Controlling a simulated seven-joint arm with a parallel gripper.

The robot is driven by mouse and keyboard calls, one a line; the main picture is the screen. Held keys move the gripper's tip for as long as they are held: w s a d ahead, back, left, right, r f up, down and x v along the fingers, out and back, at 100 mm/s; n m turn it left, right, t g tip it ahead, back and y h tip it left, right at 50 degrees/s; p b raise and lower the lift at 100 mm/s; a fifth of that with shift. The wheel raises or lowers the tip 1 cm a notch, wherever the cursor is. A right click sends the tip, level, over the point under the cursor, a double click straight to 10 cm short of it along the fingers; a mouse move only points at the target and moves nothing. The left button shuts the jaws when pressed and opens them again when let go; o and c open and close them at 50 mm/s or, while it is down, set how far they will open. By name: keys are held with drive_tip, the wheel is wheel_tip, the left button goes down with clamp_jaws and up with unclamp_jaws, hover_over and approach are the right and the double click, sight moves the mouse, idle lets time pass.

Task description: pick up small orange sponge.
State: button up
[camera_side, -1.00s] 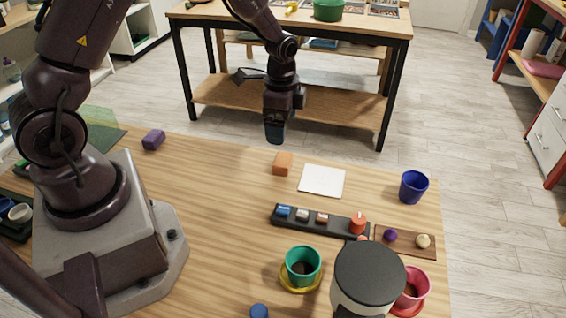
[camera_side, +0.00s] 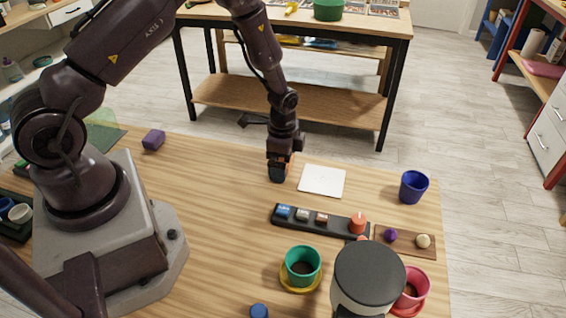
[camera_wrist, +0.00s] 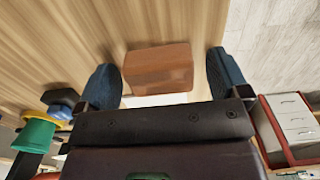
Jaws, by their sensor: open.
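The small orange sponge (camera_wrist: 158,68) is a block on the wooden table. In the wrist view it lies between my gripper's two blue-grey fingertips, with a gap on each side. My gripper (camera_wrist: 165,80) is open and points down around the sponge. In the side view my gripper (camera_side: 280,172) is low over the table just left of the white square, and the sponge is mostly hidden behind it, with a bit of orange (camera_side: 290,163) showing.
A white square (camera_side: 322,180) lies just right of my gripper. A black tray (camera_side: 335,226) with small blocks is nearer the camera. The table left of my gripper is clear.

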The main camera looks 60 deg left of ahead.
drive_tip(key=c, duration=1)
drive_tip(key=shift+r, duration=0.15)
drive_tip(key=shift+r, duration=0.3)
wheel_tip(320, 180, up, 2)
drive_tip(key=shift+w+r, duration=0.1)
drive_tip(key=shift+r, duration=0.1)
drive_tip(key=s+r, duration=0.3)
drive_tip(key=s, duration=0.1)
drive_tip(key=s+d+r, duration=0.1)
drive_tip(key=s+r, duration=0.2)
drive_tip(key=s, duration=0.2)
drive_tip(key=s+d+r, duration=0.1)
drive_tip(key=s+r, duration=0.2)
drive_tip(key=s, duration=0.2)
drive_tip(key=shift+d+r, duration=0.2)
drive_tip(key=shift+r, duration=0.2)
